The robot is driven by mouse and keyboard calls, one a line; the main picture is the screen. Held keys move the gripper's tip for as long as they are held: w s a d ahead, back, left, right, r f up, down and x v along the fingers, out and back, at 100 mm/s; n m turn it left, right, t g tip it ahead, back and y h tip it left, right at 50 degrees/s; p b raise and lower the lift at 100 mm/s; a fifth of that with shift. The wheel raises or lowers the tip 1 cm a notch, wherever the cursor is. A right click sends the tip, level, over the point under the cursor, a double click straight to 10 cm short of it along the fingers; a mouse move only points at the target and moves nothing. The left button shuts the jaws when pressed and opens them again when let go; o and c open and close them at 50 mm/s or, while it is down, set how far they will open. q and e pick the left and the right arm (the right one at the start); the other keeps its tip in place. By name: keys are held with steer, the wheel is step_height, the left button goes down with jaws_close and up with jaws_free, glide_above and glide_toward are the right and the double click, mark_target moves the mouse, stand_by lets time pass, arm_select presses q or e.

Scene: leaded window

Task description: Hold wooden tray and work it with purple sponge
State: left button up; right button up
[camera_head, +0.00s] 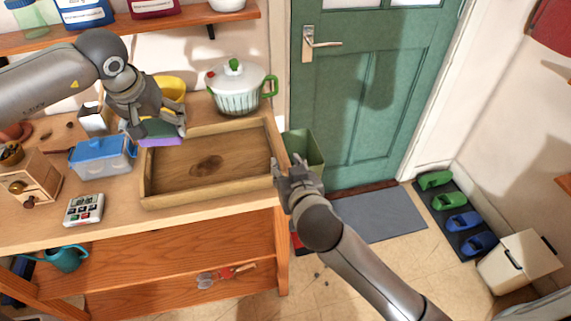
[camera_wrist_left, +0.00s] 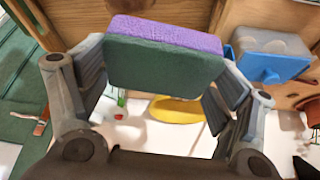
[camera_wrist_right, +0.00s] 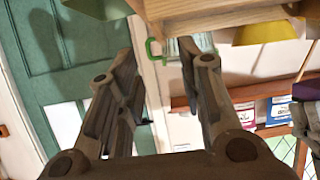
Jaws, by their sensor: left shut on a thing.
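The wooden tray (camera_head: 165,199) lies on the workbench, with a dark stain (camera_head: 207,166) on its floor. My left gripper (camera_head: 158,127) is shut on the purple sponge (camera_head: 160,142) at the tray's back left corner. In the left wrist view the sponge (camera_wrist_left: 165,38) shows a purple layer and a dark green layer between the fingers. I cannot tell whether it touches the tray. My right gripper (camera_head: 292,168) is at the tray's right end. In the right wrist view its fingers (camera_wrist_right: 160,58) are apart, with the tray's edge (camera_wrist_right: 195,8) just beyond them.
A blue-lidded container (camera_head: 102,155) stands left of the tray, with a card terminal (camera_head: 84,209) in front. A white pot (camera_head: 238,98) and a yellow bowl (camera_head: 170,88) stand behind. A green bin (camera_head: 305,147) is beside the bench. A shelf (camera_head: 190,17) runs above.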

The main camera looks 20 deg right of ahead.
mark_target(278, 153)
steer(key=x, duration=1.2)
jaws_close()
